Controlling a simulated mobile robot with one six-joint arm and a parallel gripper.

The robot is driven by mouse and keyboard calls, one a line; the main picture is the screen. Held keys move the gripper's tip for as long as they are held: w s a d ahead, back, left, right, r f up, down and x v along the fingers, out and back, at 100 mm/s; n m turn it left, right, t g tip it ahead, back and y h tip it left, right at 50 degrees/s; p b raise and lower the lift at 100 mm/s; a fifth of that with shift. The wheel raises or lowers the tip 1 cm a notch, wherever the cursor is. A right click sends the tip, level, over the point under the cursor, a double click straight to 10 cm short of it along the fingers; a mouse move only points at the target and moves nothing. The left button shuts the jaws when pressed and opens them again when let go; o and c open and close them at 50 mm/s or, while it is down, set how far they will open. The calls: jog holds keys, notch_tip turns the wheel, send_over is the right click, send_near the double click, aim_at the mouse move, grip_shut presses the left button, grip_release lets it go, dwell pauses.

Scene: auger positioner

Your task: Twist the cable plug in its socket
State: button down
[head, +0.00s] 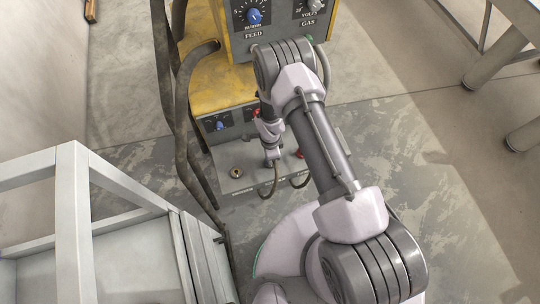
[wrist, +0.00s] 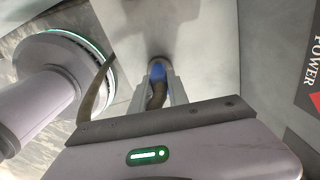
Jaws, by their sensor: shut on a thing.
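The cable plug (wrist: 157,72) shows blue in the wrist view, between the two fingers of my gripper (wrist: 158,84). My gripper is shut on it. A dark cable (wrist: 158,96) runs back from the plug between the fingers. The plug's far end meets a round socket (wrist: 160,60) on the grey panel; how deep it sits cannot be told. In the head view my gripper (head: 272,156) is low at the machine's front panel, with the cable (head: 273,182) hanging below it. The plug and its socket are hidden there by the gripper.
The yellow machine (head: 190,82) has blue and red knobs above the grey ledge (head: 225,158). Thick hoses (head: 184,100) hang at the left. A white frame (head: 75,210) stands at the lower left.

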jog(key=m+b, duration=0.1)
jog(key=m, duration=0.3)
jog(key=m+b, duration=0.1)
jog(key=m, duration=0.2)
jog(key=shift+f+m, duration=0.1)
jog(key=shift+m, duration=0.2)
jog(key=shift+m+b, duration=0.3)
jog(key=shift+m, duration=0.6)
jog(key=c, duration=1.2)
grip_release()
